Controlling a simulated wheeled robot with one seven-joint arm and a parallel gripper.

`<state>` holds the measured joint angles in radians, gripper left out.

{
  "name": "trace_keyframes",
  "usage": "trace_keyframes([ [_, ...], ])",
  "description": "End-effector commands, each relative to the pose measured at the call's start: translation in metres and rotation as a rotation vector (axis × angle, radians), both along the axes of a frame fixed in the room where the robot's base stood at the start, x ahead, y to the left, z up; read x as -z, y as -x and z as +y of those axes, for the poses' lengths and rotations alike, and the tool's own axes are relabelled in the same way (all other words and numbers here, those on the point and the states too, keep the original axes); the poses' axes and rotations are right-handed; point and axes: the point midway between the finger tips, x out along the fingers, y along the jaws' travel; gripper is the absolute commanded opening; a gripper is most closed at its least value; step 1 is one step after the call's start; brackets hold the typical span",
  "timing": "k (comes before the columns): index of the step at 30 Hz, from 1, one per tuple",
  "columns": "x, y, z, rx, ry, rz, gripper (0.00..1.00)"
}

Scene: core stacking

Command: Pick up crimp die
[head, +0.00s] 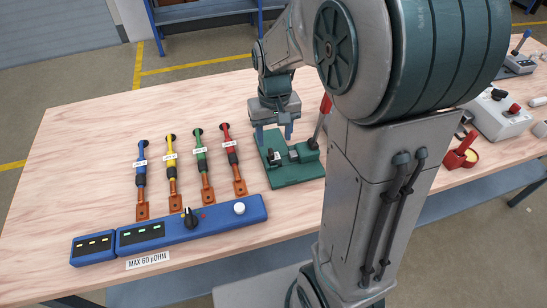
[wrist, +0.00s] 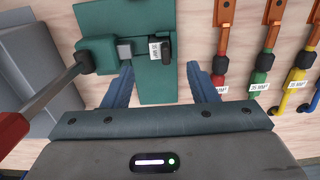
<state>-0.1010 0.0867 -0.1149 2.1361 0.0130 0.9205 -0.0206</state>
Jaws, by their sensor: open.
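A green crimping press (head: 297,174) stands on the table, with its green base plate (wrist: 152,86) filling the upper middle of the wrist view. A small dark block with a white label (wrist: 155,50), which looks like the crimp die, sits on this plate beside a grey block (wrist: 124,49) on the press body. My gripper (head: 274,134) is open and empty above the press. In the wrist view its blue fingers (wrist: 160,68) straddle the plate, with the labelled block near the line between their tips. Whether they are level with it in height is unclear.
Blue, yellow, green and red cables (head: 203,165) with copper lugs lie left of the press. A blue meter box (head: 168,229) is in front of them. The press's red-handled lever (wrist: 52,97) slants up beside my gripper. A red holder (head: 459,156) stands at right.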

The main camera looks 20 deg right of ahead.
Motion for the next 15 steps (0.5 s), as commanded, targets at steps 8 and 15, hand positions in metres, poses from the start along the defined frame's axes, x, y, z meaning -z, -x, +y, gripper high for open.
trace_keyframes([
  [8, 0.023, 0.0, 0.0, 0.0, 0.0, 0.003, 0.53],
  [15, 0.058, 0.0, -0.001, -0.002, 0.001, 0.003, 0.53],
])
